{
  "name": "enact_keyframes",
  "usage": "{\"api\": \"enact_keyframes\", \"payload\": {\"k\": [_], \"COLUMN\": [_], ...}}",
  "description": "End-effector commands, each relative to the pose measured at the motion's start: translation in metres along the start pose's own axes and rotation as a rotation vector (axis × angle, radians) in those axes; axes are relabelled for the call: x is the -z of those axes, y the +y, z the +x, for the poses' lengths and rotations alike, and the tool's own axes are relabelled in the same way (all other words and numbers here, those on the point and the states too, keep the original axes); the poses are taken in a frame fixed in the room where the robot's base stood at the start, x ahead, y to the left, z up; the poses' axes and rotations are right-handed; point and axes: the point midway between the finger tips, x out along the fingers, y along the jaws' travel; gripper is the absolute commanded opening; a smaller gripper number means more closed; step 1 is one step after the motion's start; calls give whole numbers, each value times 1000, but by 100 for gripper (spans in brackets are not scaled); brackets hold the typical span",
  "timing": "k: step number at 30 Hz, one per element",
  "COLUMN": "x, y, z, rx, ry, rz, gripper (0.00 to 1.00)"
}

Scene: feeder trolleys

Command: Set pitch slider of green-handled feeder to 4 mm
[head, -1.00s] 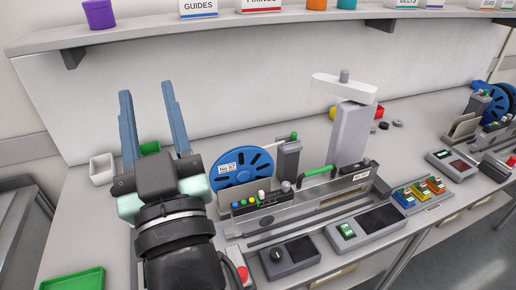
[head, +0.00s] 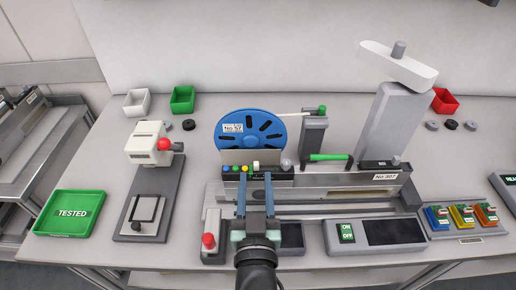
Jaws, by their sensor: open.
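The green-handled feeder (head: 345,181) is a long grey metal unit lying across the bench, labelled No 307. Its green handle (head: 328,157) lies along the top, right of a grey round knob. At its left end a dark strip carries small coloured buttons and a white knob (head: 256,167); which part is the pitch slider and its scale cannot be read. My gripper (head: 255,179) points away from me, with two blue fingers apart and empty. In the picture, its fingertips overlap the feeder's left end, just below the coloured buttons; contact cannot be told.
A blue reel (head: 250,134) marked No 57 stands behind the feeder. A grey post with a white arm (head: 398,64) rises at right. A white-headed press (head: 150,145) and green TESTED tray (head: 72,213) are left. An ON/OFF box (head: 347,232) is in front.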

Motion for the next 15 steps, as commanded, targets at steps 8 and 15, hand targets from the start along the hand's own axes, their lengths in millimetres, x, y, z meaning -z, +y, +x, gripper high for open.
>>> {"api": "enact_keyframes", "payload": {"k": [8, 15], "x": [4, 1], "y": [1, 0], "z": [51, 77], "rx": [-2, 1], "ry": [1, 1], "rz": [-3, -3], "gripper": [45, 45]}}
